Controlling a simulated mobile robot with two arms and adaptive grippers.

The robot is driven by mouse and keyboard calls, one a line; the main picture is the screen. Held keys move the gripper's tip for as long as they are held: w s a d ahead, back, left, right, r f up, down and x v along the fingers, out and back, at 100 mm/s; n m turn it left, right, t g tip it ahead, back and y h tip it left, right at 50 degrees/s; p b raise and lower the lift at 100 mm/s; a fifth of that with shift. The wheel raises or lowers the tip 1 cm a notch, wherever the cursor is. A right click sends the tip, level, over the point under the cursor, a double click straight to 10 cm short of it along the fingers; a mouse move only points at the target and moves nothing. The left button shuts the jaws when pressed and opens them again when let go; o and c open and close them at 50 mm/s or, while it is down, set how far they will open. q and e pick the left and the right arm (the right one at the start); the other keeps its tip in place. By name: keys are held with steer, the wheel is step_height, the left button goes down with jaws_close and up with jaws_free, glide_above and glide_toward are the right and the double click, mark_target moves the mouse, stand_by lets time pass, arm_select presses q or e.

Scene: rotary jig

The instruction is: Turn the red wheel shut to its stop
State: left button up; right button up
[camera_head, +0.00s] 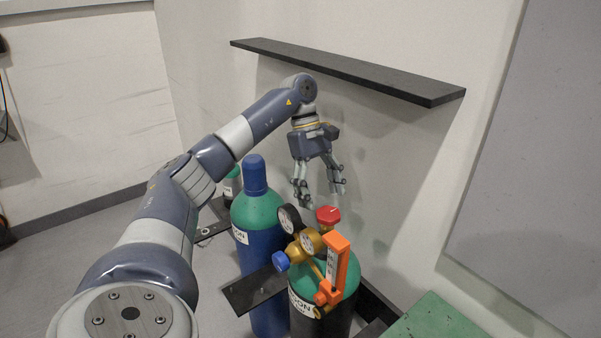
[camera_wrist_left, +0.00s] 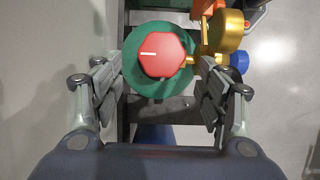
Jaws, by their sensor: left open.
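The red wheel (camera_head: 328,215) sits on top of the brass valve of a green-topped gas cylinder (camera_head: 341,290). In the left wrist view the red wheel (camera_wrist_left: 161,50) is a rounded hexagon with a white line pointing left, over the green cylinder top (camera_wrist_left: 133,71). My left gripper (camera_head: 320,200) is open and empty, pointing down, above and slightly behind the wheel. In the left wrist view its fingers (camera_wrist_left: 152,95) stand on either side of the wheel, apart from it. My right gripper is not in view.
A regulator with gauges (camera_head: 312,240), a blue knob (camera_head: 281,261) and an orange flow tube (camera_head: 337,262) crowd the wheel's near side. A blue cylinder with a green shoulder (camera_head: 257,212) stands left. A dark shelf (camera_head: 345,70) juts from the wall above. A green surface (camera_head: 437,318) lies at lower right.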

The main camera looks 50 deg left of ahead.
arm_select(q)
steer(key=w+a, duration=0.1)
steer(key=a, duration=0.9)
steer(key=shift+a, duration=0.4)
steer(key=shift+f, duration=0.15)
